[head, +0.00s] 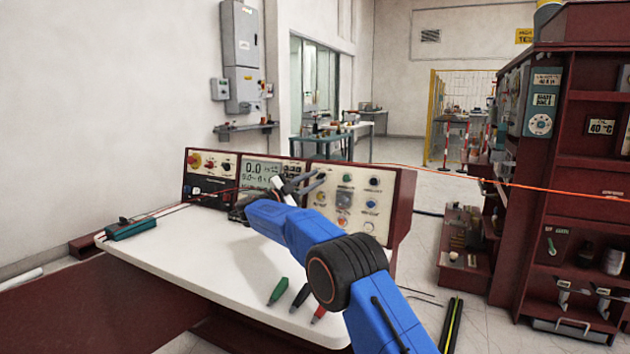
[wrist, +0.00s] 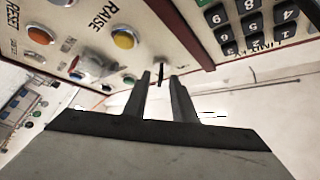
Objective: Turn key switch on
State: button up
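The control console (head: 402,200) stands on the white desk, with its button panel on the right side. My gripper (head: 311,181) is in front of the console, near the border of the middle and right panels. In the wrist view my gripper (wrist: 160,82) is open, with a clear gap between its two dark fingers. A thin dark upright piece, apparently the key of the key switch (wrist: 160,73), shows at the panel edge between the fingertips. The fingers do not visibly grip it. Its exact angle and the distance to it are hard to tell.
Beside the key are a yellow button (wrist: 123,38), a red-and-grey knob (wrist: 90,66) and a number keypad (wrist: 245,22). Green, black and red probes (head: 278,291) lie on the desk (head: 215,265). A teal meter (head: 131,228) sits at its left edge.

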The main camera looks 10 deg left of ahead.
jog(key=v, duration=1.6)
jog(key=shift+s+a, duration=0.2)
jog(key=shift+s, duration=0.05)
jog(key=shift+f, duration=0.15)
jog(key=w+d+r+n+t+y, duration=0.3)
jog(key=d+r+n+t+y, duration=0.15)
jog(key=d+r, duration=0.4)
jog(key=w+d+r+n+t+y, duration=0.3)
jog(key=w+d+r+n+y, duration=0.15)
jog(key=r, duration=0.65)
jog(key=s+d+r+n+g+y, duration=0.1)
jog(key=s+d+r+n+y, duration=0.3)
jog(key=s+d+n+y, duration=0.5)
jog(key=s+d+f+g, duration=0.5)
jog(key=s+d+f, duration=0.5)
jog(key=s, duration=0.8)
jog(key=s+d+f+g+h, duration=0.1)
jog(key=s+d+f+g, duration=0.4)
jog(key=s+d+f, duration=0.6)
jog(key=s+d+f+n+g, duration=0.1)
jog(key=s+d+f+g, duration=0.4)
jog(key=s, duration=2.2)
jog(key=d+f, duration=0.6)
jog(key=f, duration=0.6)
jog(key=shift+h, duration=0.4)
